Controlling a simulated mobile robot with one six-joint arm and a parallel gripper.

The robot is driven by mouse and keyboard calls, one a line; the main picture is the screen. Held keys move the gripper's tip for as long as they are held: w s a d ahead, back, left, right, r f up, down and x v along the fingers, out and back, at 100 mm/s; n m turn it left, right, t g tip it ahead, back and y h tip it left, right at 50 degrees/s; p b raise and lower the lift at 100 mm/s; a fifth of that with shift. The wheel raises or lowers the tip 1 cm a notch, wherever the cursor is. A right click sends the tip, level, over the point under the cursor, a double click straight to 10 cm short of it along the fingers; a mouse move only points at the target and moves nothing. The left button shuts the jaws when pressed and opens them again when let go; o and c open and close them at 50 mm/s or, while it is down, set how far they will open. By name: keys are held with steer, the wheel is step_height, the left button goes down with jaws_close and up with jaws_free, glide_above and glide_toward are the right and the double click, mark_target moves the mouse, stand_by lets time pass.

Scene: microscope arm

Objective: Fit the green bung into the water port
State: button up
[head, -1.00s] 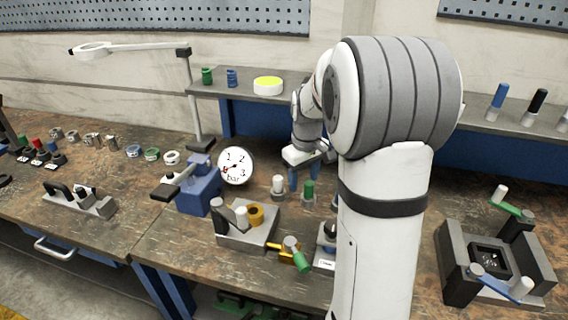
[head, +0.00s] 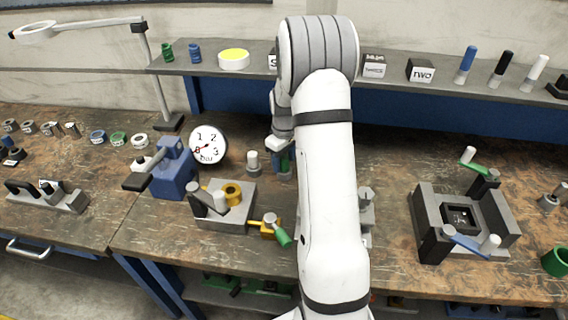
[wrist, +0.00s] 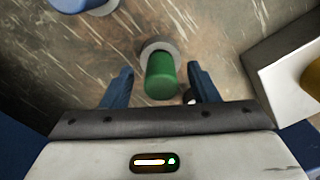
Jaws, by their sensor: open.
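The green bung (wrist: 162,76) is a short green cylinder standing in a round grey holder (wrist: 158,48) on the bench. My gripper (wrist: 160,78) is open in the wrist view, one blue finger on each side of the bung with gaps showing between. In the head view my gripper (head: 283,157) is low over the bench, and the bung (head: 285,167) is partly hidden by it. I cannot tell which fitting is the water port. A grey block with an ochre ring (head: 231,192) and a yellow valve with a green handle (head: 281,236) stand front left of my gripper.
A white-capped peg (head: 253,160) stands close left of my gripper. A grey fixture with green and blue levers (head: 428,225) is at the right. A shelf (head: 395,88) runs behind. My arm hides the middle bench.

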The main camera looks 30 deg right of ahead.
steer(key=shift+f, duration=0.2)
steer(key=shift+s, duration=0.1)
steer(key=shift+c, duration=0.5)
steer(key=c, duration=1)
